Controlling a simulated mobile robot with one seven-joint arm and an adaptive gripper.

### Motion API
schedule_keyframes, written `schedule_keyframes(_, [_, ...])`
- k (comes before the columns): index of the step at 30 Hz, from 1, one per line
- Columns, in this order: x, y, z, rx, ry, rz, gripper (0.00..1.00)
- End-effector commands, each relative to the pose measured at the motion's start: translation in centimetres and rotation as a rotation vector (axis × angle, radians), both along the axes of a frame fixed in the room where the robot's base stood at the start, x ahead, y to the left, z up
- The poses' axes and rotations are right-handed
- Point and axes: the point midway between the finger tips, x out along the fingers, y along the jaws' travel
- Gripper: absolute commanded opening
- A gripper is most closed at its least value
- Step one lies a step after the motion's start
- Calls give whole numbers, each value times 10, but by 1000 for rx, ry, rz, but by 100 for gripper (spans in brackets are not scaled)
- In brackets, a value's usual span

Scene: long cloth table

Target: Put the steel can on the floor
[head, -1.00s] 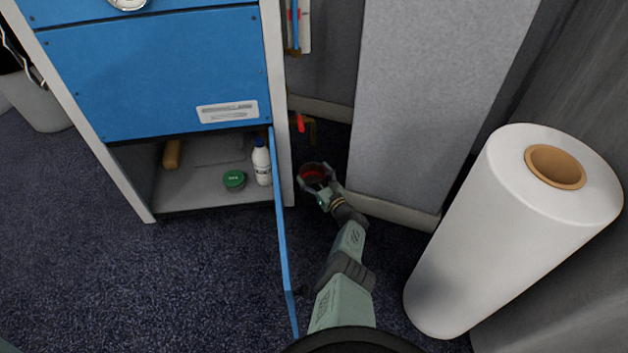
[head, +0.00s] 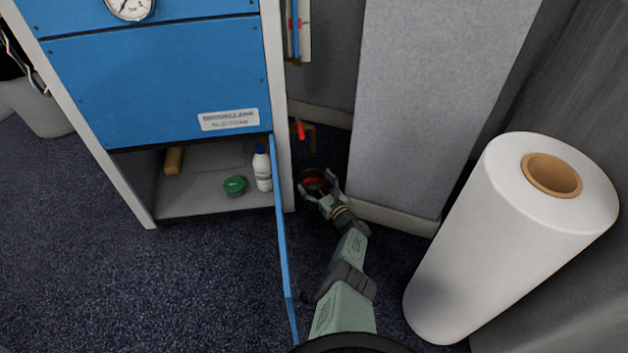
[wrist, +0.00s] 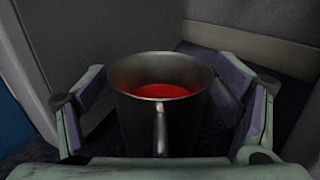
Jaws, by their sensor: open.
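The steel can (wrist: 137,106) stands upright between my fingers in the wrist view. It is a dark metal cup with a handle toward the camera and something red inside. In the head view the can (head: 314,180) is low in the gap between the blue cabinet and the grey panel. My gripper (head: 319,190) is open around it, and a gap shows beside the can on each side in the wrist view (wrist: 163,110). The can's base is hidden, so its contact with the floor (head: 210,275) cannot be seen clearly.
The blue cabinet (head: 160,80) stands left, its open door (head: 283,240) close beside my arm. A green tin (head: 235,185) and a white bottle (head: 262,170) sit on its lower shelf. The grey panel (head: 410,110) and a large white roll (head: 500,240) stand right.

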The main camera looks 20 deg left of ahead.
Motion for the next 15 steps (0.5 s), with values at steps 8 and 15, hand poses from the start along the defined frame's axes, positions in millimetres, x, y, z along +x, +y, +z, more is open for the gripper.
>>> schedule_keyframes(8, [-40,-50,5,-2,3,-4,84])
schedule_keyframes(15, [-64,-78,2,-2,2,-3,84])
